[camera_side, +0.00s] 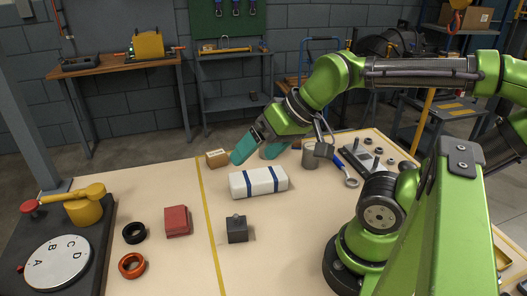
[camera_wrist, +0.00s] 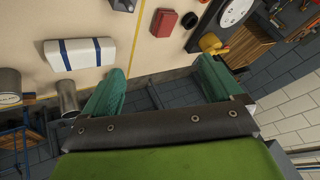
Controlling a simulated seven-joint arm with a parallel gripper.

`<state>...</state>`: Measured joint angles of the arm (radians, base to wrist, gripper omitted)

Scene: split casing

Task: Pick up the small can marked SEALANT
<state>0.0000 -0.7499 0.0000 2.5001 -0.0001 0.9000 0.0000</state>
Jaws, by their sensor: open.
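A grey metal can (camera_side: 310,156) stands on the table to the right of my gripper in the side view. The wrist view shows two grey cylinders at the left, a smaller one (camera_wrist: 68,98) near the left finger and a wider one (camera_wrist: 9,84) at the edge.
A white block with blue bands (camera_side: 258,182) lies in front of my gripper. A cardboard box (camera_side: 217,158) is to its left. A red block (camera_side: 177,221), dark block (camera_side: 237,230), black ring (camera_side: 134,232) and orange ring (camera_side: 132,265) lie nearer. A wrench (camera_side: 347,174) is at right.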

